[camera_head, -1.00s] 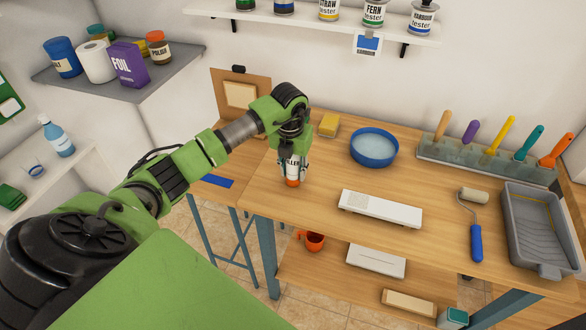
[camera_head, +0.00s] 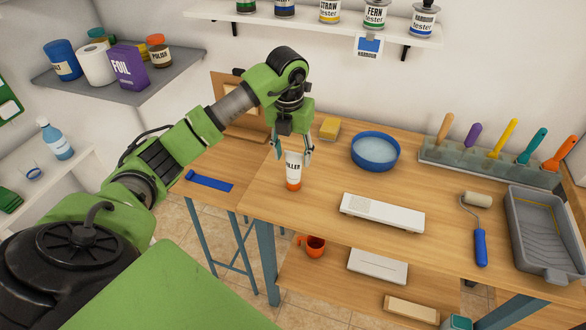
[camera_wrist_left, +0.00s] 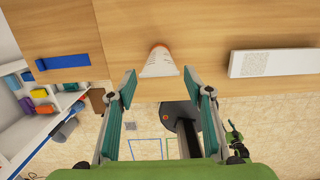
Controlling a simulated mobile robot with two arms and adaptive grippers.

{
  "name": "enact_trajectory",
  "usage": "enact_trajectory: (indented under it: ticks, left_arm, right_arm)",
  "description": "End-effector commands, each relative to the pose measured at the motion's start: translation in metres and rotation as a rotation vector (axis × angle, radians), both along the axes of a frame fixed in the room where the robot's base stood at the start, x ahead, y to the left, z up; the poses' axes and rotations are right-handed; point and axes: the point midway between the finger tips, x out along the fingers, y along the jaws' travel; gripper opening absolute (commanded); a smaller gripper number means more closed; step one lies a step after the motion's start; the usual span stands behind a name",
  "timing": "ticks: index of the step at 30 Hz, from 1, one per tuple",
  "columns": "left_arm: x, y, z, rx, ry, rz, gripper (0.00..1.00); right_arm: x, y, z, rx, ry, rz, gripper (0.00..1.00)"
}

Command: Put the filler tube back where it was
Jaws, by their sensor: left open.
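The filler tube (camera_head: 293,168) is white with an orange cap and stands upright, cap down, on the wooden workbench near its left edge. It also shows in the left wrist view (camera_wrist_left: 159,66), just beyond the fingertips. My left gripper (camera_head: 292,148) is open above and around the tube's top end in the head view. In the left wrist view its two fingers (camera_wrist_left: 166,82) are spread apart with nothing between them. My right gripper is not in view.
On the workbench are a white box-like bar (camera_head: 382,213), a blue bowl (camera_head: 375,152), a yellow sponge (camera_head: 329,128), a roller (camera_head: 478,225), a grey paint tray (camera_head: 545,235) and a rack of several coloured handles (camera_head: 470,160). A blue strip (camera_head: 209,181) lies left of the tube.

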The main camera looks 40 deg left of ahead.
Motion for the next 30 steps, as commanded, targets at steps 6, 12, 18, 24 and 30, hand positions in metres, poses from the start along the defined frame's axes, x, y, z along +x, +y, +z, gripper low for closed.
enact_trajectory:
  ticks: [6,12,18,24,30]
  left_arm:
    - [-0.003,-0.001,0.029,0.001,-0.003,0.000,0.47]
    - [-0.005,-0.001,0.035,0.001,0.001,0.000,0.47]
    - [-0.004,-0.001,0.035,0.001,0.001,0.000,0.47]
    - [-0.004,-0.001,0.035,0.001,0.000,0.000,0.47]
    - [-0.004,-0.001,0.035,0.001,0.000,0.000,0.47]
  right_arm:
    - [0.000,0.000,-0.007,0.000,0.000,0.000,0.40]
    - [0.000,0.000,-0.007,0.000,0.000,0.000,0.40]
    - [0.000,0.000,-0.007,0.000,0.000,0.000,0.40]
    - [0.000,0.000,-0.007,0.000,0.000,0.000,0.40]
    - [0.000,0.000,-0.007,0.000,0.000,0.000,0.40]
